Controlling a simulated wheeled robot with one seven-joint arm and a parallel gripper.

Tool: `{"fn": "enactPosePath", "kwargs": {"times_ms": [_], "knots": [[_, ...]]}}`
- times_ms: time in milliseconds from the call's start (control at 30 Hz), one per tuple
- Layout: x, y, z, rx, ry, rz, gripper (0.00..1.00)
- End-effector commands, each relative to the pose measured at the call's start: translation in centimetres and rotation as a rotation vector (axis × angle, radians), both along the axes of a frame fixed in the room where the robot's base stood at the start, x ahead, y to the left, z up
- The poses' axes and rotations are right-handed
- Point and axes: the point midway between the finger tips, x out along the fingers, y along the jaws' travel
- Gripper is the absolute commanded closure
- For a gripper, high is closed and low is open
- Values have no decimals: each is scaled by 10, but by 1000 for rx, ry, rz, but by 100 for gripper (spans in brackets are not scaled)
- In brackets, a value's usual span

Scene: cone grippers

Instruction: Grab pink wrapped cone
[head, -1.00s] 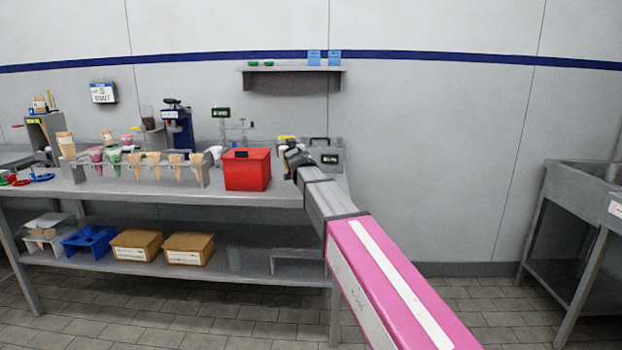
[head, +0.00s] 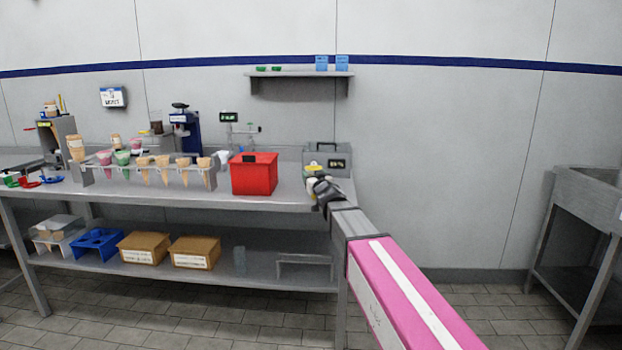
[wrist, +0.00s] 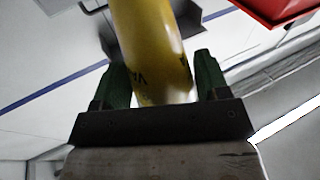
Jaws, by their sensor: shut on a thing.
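The pink wrapped cone (head: 104,158) stands in the metal cone rack (head: 212,180) on the table, at the left in the head view. A green wrapped cone (head: 122,157) is just right of it. My gripper (head: 318,186) is well to the right of the rack, past the red box and near the table's right end. In the wrist view my gripper (wrist: 155,85) has its two green fingers on either side of a yellow cylinder (wrist: 150,45) with dark print. It is shut on this cylinder, whose far end is cut off by the picture's edge.
A red box (head: 254,178) stands between the rack and my gripper. Several tan cones (head: 162,165) fill the rack's right part. A grey box (head: 327,160) is behind my gripper. The table's front strip (head: 150,193) is clear. A metal sink (head: 585,190) stands far right.

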Motion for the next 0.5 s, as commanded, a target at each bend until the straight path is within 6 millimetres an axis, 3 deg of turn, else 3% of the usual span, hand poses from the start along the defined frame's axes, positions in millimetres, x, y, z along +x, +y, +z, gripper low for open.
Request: {"fn": "enactPosePath", "kwargs": {"times_ms": [433,467,500], "knots": [[0,-1,-7,1,0,2,41],[0,-1,-6,1,-1,2,22],[0,-1,-6,1,-1,2,9]]}}
